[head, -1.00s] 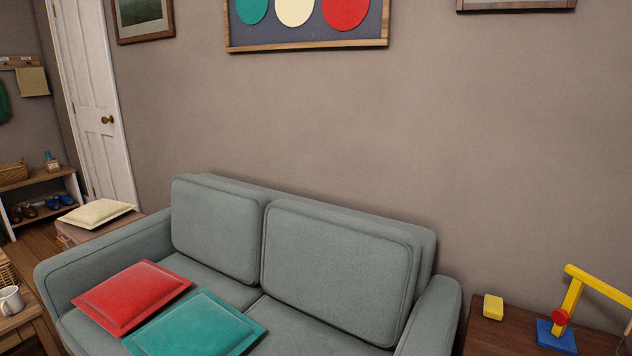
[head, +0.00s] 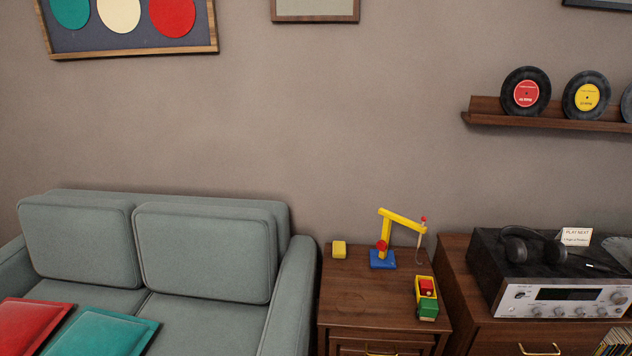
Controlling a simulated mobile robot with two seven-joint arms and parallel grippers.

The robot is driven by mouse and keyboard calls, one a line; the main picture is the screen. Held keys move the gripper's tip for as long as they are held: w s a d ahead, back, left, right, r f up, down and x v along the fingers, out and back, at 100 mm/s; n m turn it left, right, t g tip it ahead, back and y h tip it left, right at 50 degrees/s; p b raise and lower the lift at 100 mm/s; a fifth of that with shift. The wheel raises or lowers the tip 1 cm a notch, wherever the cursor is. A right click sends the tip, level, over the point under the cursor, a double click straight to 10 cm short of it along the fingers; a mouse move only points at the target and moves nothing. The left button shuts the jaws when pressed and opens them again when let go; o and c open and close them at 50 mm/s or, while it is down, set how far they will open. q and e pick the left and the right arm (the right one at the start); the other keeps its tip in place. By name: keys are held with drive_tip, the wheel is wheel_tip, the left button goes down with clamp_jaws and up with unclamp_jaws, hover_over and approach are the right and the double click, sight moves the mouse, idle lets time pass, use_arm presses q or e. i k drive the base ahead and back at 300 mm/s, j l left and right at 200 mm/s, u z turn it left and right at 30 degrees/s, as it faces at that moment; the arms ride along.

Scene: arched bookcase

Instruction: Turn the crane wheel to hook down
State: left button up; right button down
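A toy crane stands on the brown side table right of the sofa in the head view. It has a yellow post and arm (head: 386,236), a blue base (head: 382,260) and a red wheel (head: 381,246) low on the post. A thin cord with a grey hook (head: 419,259) hangs from the arm's right end, below a small red knob. The hook hangs near the back of a toy truck; I cannot tell whether they touch. Neither of my grippers is in view.
The side table (head: 345,290) also holds a yellow block (head: 339,249) and a green and yellow toy truck (head: 428,307) with a red block (head: 426,287). The sofa (head: 205,250) is at left. A cabinet with a stereo (head: 560,305) and headphones (head: 530,245) is at right.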

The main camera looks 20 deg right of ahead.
sight(381, 244)
drive_tip(key=z, duration=1.25)
drive_tip(key=i+l, duration=0.8)
drive_tip(key=i+l+u, duration=0.1)
drive_tip(key=u, duration=0.4)
drive_tip(key=l+u, duration=0.3)
drive_tip(key=u, duration=0.2)
drive_tip(key=i, duration=0.05)
